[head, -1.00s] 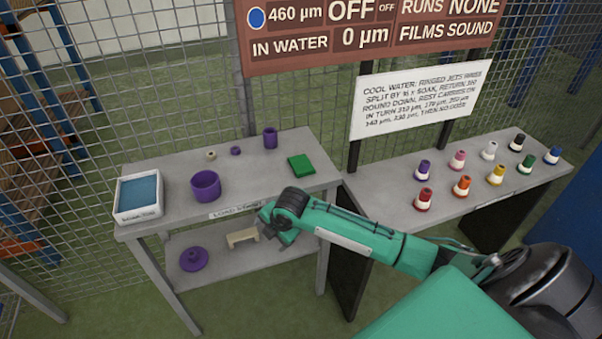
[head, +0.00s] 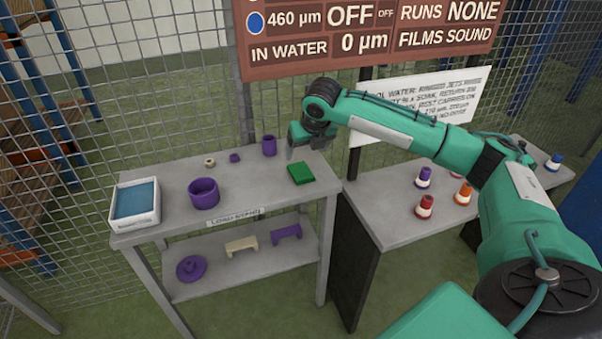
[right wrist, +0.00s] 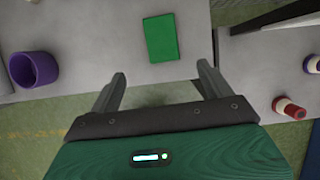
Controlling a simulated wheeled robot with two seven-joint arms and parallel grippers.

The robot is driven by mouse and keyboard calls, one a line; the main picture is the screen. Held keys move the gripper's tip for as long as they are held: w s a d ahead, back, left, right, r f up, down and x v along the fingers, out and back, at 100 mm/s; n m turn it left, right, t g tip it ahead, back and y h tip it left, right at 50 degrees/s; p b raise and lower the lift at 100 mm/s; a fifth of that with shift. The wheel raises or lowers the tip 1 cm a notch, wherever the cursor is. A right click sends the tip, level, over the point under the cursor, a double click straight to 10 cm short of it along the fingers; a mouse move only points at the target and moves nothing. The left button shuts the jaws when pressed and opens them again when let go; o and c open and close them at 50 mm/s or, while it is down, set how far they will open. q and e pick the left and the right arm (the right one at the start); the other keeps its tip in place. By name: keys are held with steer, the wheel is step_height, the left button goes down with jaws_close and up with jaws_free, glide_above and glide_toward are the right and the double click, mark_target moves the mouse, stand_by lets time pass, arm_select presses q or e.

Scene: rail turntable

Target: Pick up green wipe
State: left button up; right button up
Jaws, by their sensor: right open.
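The green wipe (head: 301,173) is a flat green square lying on the top of the left table, near its right end. It also shows in the right wrist view (right wrist: 161,38), ahead of the fingers and roughly between their lines. My right gripper (head: 293,150) hangs above the table's back right part, just behind the wipe in the head view. In the right wrist view its two fingers (right wrist: 162,88) are spread apart with nothing between them. The gripper is apart from the wipe. My left gripper is not in view.
A purple cup (head: 203,194), a purple cylinder (head: 269,146), small rings and a white tray (head: 136,226) share the tabletop (head: 172,184). Purple and cream parts lie on the lower shelf (head: 215,276). The right table (head: 380,205) holds several coloured bottles. A mesh fence and signs stand behind.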

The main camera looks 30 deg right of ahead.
mark_target(302, 171)
steer(key=x, duration=1.2)
steer(key=shift+w+d+r, duration=0.15)
steer(key=shift+d, duration=0.1)
steer(key=c, duration=1.1)
steer(key=shift+o, duration=0.2)
step_height(302, 171, up, 10)
